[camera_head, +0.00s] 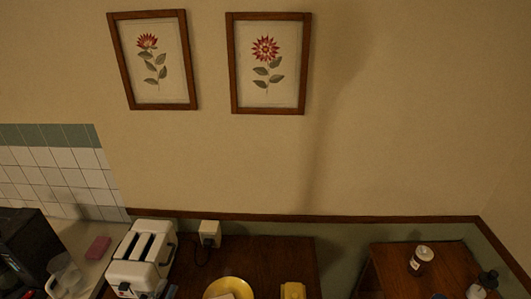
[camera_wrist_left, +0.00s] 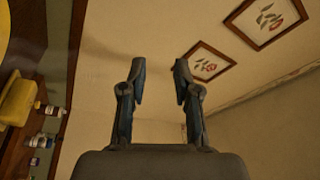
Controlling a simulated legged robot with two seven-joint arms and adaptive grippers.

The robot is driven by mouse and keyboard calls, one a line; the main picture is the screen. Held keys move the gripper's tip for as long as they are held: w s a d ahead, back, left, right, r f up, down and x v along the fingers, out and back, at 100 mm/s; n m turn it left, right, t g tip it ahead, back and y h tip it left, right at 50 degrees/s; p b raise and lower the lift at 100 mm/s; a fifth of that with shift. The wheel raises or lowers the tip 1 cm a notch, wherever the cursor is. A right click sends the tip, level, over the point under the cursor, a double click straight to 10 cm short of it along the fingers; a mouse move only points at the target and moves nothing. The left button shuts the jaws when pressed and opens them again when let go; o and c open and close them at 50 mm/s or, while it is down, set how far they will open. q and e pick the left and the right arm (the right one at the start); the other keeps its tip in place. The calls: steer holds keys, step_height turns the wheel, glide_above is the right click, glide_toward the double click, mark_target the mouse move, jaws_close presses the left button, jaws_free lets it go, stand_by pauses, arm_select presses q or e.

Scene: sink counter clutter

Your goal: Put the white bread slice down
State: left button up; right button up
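A yellow plate (camera_head: 229,282) is cut off by the bottom edge of the head view. A pale patch (camera_head: 226,296) on it looks like the white bread slice, mostly out of frame. The plate's yellow rim (camera_wrist_left: 4,30) also shows at the left edge of the left wrist view. My left gripper (camera_wrist_left: 160,74) is open, with its two dark fingers apart and nothing between them. In the head view, a small blue-grey piece by the toaster looks like its fingers (camera_head: 168,291). My right gripper is not seen.
A white two-slot toaster (camera_head: 130,274) stands left of the plate. A yellow block-like dish (camera_head: 293,290) is right of it. A glass jug (camera_head: 65,278) and pink sponge (camera_head: 97,247) are at left. A brown jar (camera_head: 421,260) stands at right. Bare wood (camera_head: 270,258) lies behind the plate.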

arm_select(q)
steer(key=s+a+f+n+g+y, duration=0.1)
steer(key=s+f+n+g+y, duration=0.35)
steer(key=f+n, duration=0.3)
steer(key=s+a+f+n+g+y, duration=0.2)
steer(key=s+f+n+g+y, duration=0.3)
steer(key=f, duration=0.3)
steer(key=s+d+f+g+h, duration=0.5)
steer(key=s+d+f+g, duration=0.2)
steer(key=s+d, duration=0.45)
step_height(320, 180, down, 29)
steer(key=s+g+b, duration=0.1)
steer(key=s+b, duration=0.1)
steer(key=s+a+f+g+b, duration=0.1)
steer(key=s+a+f, duration=0.3)
steer(key=s+f, duration=1.3)
steer(key=shift+s+f+y+b, duration=0.35)
steer(key=shift+f+b, duration=0.2)
steer(key=shift+b, duration=0.2)
steer(key=shift+n, duration=0.25)
